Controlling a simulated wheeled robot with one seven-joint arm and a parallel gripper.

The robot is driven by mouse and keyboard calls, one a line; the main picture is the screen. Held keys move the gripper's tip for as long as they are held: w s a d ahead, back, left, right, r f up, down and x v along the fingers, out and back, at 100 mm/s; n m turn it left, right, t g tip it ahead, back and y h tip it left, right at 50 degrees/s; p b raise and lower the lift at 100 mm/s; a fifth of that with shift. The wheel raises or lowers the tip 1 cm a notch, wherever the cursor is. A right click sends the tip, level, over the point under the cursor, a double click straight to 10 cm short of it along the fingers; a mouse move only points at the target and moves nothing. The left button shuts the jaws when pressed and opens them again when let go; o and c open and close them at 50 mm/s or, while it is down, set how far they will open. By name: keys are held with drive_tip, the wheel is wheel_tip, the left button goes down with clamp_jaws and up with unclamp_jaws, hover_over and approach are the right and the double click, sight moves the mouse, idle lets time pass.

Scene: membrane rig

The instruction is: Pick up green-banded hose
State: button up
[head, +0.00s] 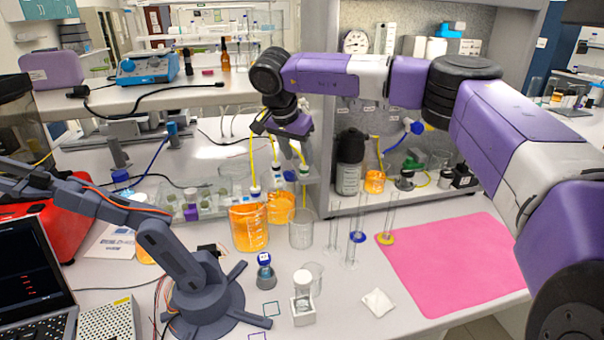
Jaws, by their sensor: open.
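My purple and black gripper (283,130) hangs pointing down in the upper middle of the head view, above the beakers. It is open, and no hose shows clearly held in it. Several thin yellow hoses stand below and around it. The green-banded hose (303,169) appears to be the rightmost of these, with a small green and white band just below and right of the gripper. Its upper part runs close to the gripper; I cannot tell whether they touch. Its lower end drops toward a clear beaker (301,232).
Two beakers of orange liquid (249,230) (281,209) stand under the other hoses, which carry bluish bands. Thin glass cylinders (357,237) stand to the right. A small grey arm (180,265) stands front left. A pink mat (450,262) lies clear at right.

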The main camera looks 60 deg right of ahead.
sight(303, 166)
drive_tip(key=shift+p+x, duration=0.6)
drive_tip(key=shift+x, duration=1.6)
drive_tip(key=shift+s, duration=0.25)
clamp_jaws()
